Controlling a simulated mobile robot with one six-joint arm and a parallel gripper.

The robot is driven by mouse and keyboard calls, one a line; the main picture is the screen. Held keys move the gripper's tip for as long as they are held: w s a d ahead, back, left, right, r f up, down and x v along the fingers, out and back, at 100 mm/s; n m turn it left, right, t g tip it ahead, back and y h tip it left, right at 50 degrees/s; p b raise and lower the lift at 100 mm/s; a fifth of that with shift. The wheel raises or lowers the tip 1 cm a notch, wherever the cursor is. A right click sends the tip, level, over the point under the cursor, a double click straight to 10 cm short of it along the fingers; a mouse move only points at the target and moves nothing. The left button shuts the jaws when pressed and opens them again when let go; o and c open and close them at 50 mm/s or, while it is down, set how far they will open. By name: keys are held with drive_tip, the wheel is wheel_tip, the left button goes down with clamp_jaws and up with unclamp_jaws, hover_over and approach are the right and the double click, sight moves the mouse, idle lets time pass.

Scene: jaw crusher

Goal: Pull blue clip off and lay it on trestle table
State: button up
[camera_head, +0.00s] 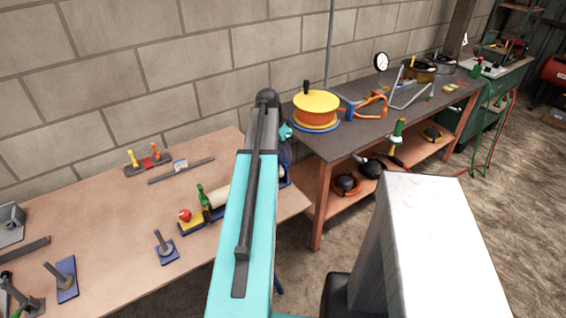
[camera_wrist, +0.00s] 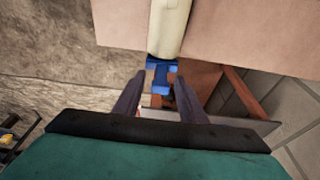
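A blue clip-like piece (camera_wrist: 162,66) sits at the near end of a cream cylinder (camera_wrist: 169,25) in the wrist view, with small orange parts just below it. My gripper (camera_wrist: 159,78) has its two dark fingers apart. The blue piece shows between and just beyond the fingertips; I cannot tell whether they touch it. In the head view, my teal arm hides most of the clip and gripper. The cream cylinder (camera_head: 217,196) shows left of my arm on the brown wooden table (camera_head: 100,220), which I take for the trestle table.
A red-and-yellow piece (camera_head: 186,218), a small blue stand (camera_head: 166,250) and a bar (camera_head: 182,171) lie on the wooden table. A dark-topped bench (camera_head: 350,140) holds an orange pot (camera_head: 316,112) at right. Bare wood shows at the table's left middle.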

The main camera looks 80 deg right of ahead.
clamp_jaws()
drive_tip(key=shift+r, duration=0.35)
drive_tip(key=shift+r+p, duration=0.35)
drive_tip(key=shift+p, duration=0.05)
drive_tip(key=shift+r, duration=0.1)
drive_tip(key=shift+r, duration=0.3)
drive_tip(key=shift+r+p, duration=1.35)
drive_tip(key=shift+r, duration=0.55)
